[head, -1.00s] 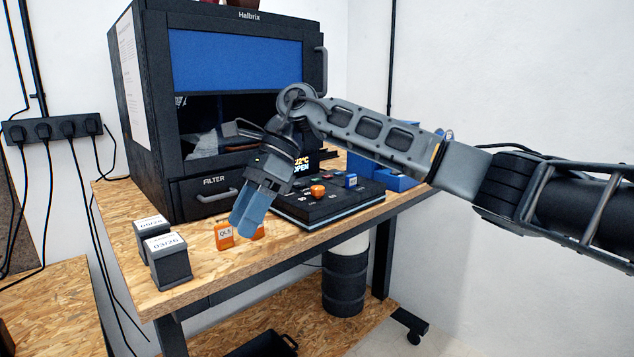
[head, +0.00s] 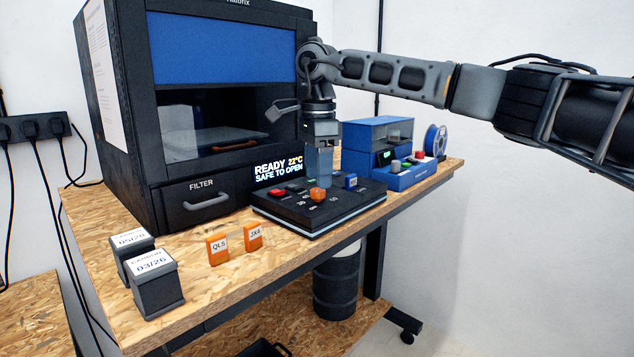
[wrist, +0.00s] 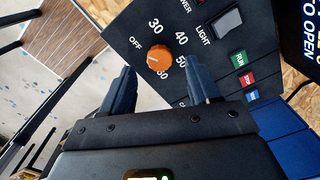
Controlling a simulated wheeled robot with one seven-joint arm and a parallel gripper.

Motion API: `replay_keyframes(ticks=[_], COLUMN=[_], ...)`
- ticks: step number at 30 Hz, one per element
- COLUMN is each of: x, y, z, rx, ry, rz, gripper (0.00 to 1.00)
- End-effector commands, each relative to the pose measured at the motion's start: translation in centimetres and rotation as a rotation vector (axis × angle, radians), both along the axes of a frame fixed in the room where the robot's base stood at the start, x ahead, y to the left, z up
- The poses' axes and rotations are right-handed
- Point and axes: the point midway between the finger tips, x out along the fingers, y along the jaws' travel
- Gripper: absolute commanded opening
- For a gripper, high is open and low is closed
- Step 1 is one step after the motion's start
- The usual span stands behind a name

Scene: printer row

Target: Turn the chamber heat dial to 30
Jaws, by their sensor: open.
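The chamber heat dial is an orange knob (head: 317,194) on the black control panel (head: 290,217). In the wrist view the orange dial (wrist: 160,58) sits among the printed marks OFF, 30, 40, 50 and 60. I cannot tell for sure which mark its pointer faces. My gripper (head: 319,176) points down over the panel, close to the dial. In the wrist view my gripper (wrist: 160,73) is open, and the dial appears between and just beyond its fingertips, with no clear contact.
The printer (head: 140,190) stands behind the panel; its display (head: 278,169) reads READY 22°C SAFE TO OPEN. Orange tags (head: 217,250) and grey blocks (head: 156,283) stand at the left front. A blue unit (head: 405,172) is at right.

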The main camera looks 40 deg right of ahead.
Motion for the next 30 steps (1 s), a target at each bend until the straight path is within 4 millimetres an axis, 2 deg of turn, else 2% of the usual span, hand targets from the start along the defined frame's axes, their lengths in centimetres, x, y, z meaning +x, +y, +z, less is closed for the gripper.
replay_keyframes(ticks=[6,17,30], x=[0.0,0.0,0.0], y=[0.0,0.0,0.1], z=[-2.4,-3.0,-3.0], rx=[0.0,0.001,0.001], ry=[0.001,0.0,0.0], rz=[0.0,0.0,0.001], gripper=[0.61,0.61,0.19])
